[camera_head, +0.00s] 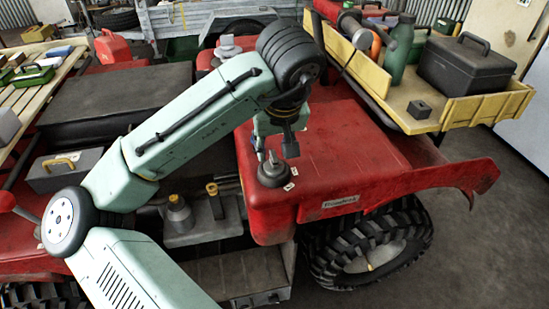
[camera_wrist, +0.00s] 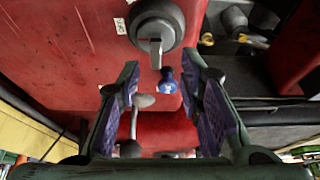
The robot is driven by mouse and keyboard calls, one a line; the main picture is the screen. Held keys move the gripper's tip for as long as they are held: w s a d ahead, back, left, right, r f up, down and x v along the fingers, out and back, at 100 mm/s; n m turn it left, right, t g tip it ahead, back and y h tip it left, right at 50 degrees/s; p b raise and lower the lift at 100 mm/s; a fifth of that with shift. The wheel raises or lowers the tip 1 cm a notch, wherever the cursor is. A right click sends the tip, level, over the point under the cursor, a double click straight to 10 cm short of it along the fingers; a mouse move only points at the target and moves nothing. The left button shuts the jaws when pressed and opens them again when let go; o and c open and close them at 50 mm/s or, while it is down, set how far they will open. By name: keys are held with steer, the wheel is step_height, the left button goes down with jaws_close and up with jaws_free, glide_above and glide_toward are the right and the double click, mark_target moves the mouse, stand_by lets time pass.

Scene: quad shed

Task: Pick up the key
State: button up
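A round dark grey switch-like housing (camera_head: 273,173) sits on the red fender, and it also shows at the top of the wrist view (camera_wrist: 157,24). A grey bar projects from it toward my gripper. Just below that bar in the wrist view is a small blue-headed piece (camera_wrist: 167,82), which looks like the key; whether it touches the bar I cannot tell. My gripper (camera_wrist: 162,66) is open, with one finger on each side of the blue piece and nothing held. In the head view my gripper (camera_head: 276,151) is just above the housing, and the key cannot be made out.
The red fender (camera_head: 345,150) is mostly clear to the right. A yellow cargo bed (camera_head: 400,100) holds a dark toolbox (camera_head: 466,66) and a green bottle (camera_head: 400,48). A silver lever-like piece (camera_wrist: 140,101) shows between my fingers.

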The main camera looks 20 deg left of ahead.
mark_target(274, 153)
steer(key=p+x, duration=0.1)
steer(key=x, duration=0.4)
steer(key=shift+w+d, duration=0.15)
steer(key=shift+d, duration=0.05)
steer(key=shift+c, duration=0.3)
jaws_close()
